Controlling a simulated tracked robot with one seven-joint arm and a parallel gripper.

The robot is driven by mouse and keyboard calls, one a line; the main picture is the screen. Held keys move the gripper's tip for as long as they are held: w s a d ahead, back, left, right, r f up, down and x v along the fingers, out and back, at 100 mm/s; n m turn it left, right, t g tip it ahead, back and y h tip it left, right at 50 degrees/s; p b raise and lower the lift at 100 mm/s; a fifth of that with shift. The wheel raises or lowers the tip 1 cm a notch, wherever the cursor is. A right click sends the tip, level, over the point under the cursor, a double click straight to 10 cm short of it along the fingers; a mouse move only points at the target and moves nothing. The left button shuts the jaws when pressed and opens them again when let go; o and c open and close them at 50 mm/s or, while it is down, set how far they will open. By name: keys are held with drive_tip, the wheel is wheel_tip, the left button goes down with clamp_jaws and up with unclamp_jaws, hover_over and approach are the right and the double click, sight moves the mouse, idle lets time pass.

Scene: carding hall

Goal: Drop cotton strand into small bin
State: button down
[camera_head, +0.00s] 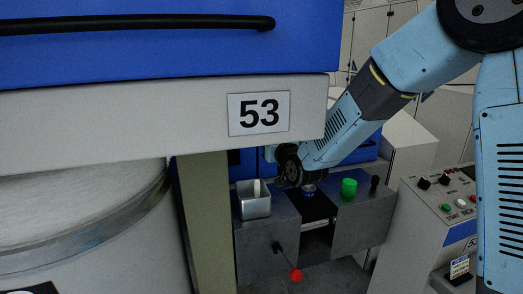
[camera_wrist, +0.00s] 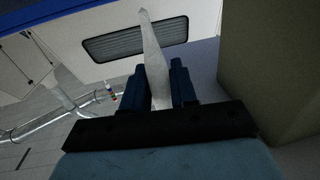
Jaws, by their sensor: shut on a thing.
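My gripper (camera_wrist: 158,75) shows in the wrist view with its two dark blue fingers shut on a white cotton strand (camera_wrist: 152,35). The strand stands out past the fingertips and tapers toward its far end. In the head view my dark wrist is just above and right of the small bin, and the fingers and strand cannot be made out, being near the lower edge of the machine marked 53. The small bin (camera_head: 256,209) is a square metal container, open at the top, on the grey metal bench. No strand can be seen in it.
The machine's panel (camera_head: 180,115) with the 53 sign hangs close in front, over a post (camera_head: 210,220). A green knob (camera_head: 349,187) and a red-tipped lever (camera_head: 295,275) are on the bench (camera_head: 358,217). A large drum (camera_head: 80,225) fills the lower left. A control console (camera_head: 440,220) stands at right.

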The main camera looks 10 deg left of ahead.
drive_tip(key=s+d+r, duration=0.3)
drive_tip(key=s+d, duration=0.1)
drive_tip(key=d, duration=0.2)
drive_tip(key=shift+s+r, duration=0.15)
drive_tip(key=shift+s, duration=0.25)
drive_tip(key=shift+d, duration=0.1)
drive_tip(key=shift+w, duration=0.1)
drive_tip(key=w+d+f+m+t+h, duration=0.2)
drive_tip(key=w+d+f+h, duration=0.1)
drive_tip(key=w+d+f, duration=0.45)
drive_tip(key=w+d+f+m+t+h, duration=0.1)
drive_tip(key=w+d+f+m+h, duration=0.15)
drive_tip(key=w+d+f, duration=0.45)
drive_tip(key=s+d+f+m+h, duration=0.1)
drive_tip(key=d+f+h, duration=0.2)
drive_tip(key=d+f, duration=0.7)
drive_tip(key=s+d+f+m+t+h, duration=0.1)
drive_tip(key=d+f+m+h, duration=0.1)
drive_tip(key=d+f, duration=0.8)
drive_tip(key=shift+s+d+f+h, duration=0.2)
drive_tip(key=shift+s+f+h, duration=0.25)
drive_tip(key=shift+f, duration=0.1)
